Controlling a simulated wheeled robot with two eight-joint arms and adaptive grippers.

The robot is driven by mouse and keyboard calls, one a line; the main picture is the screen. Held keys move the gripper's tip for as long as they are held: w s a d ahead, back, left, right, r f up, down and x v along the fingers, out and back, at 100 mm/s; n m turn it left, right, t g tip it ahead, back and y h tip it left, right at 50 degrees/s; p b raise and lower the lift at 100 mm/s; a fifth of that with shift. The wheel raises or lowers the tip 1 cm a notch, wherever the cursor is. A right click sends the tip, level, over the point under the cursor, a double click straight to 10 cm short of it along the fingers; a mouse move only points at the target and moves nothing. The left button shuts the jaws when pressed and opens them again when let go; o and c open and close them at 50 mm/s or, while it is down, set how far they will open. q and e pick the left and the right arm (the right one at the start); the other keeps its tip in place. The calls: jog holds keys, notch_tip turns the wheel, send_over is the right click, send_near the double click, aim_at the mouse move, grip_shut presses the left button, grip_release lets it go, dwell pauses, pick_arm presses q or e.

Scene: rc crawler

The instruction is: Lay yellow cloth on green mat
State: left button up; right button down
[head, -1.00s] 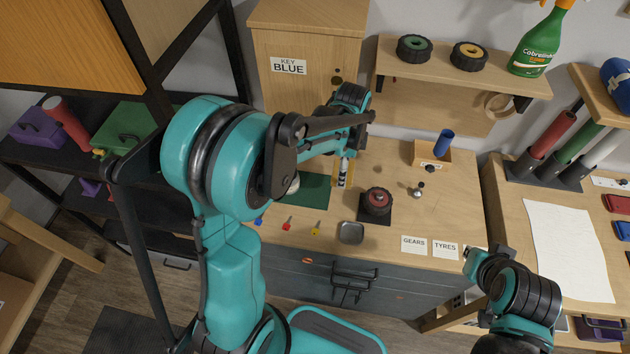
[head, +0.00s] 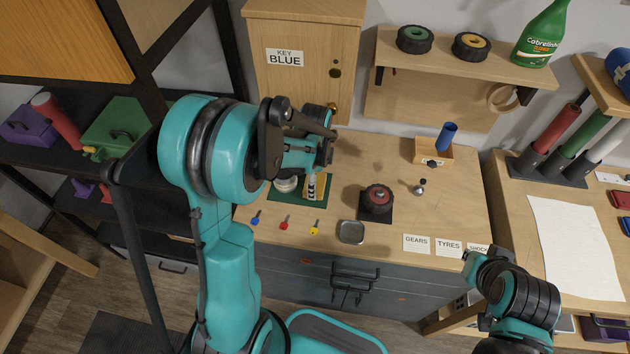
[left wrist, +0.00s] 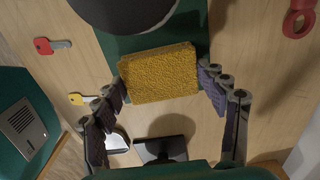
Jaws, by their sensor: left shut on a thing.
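The yellow cloth (left wrist: 160,73) is a thick, rough-textured block in the left wrist view. My left gripper (left wrist: 163,88) has its dark fingers on both sides of it. The gripper also shows in the head view (head: 314,184), low over the right part of the green mat (head: 320,205). The mat shows behind the cloth in the left wrist view (left wrist: 128,45); I cannot tell whether the cloth touches it. My right gripper (head: 477,262) is at the lower right of the head view, away from the mat; its jaws are not clear.
Blue, red (head: 285,224) and yellow (head: 315,227) keys lie in front. A grey tray (head: 351,232) and a black wheel (head: 377,198) are to the right. Bare worktop lies beyond the wheel.

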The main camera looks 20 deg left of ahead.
pick_arm(q)
jog(key=o, duration=0.7)
jog(key=shift+f, duration=0.2)
jog(key=o, duration=0.4)
jog(key=shift+r, duration=0.1)
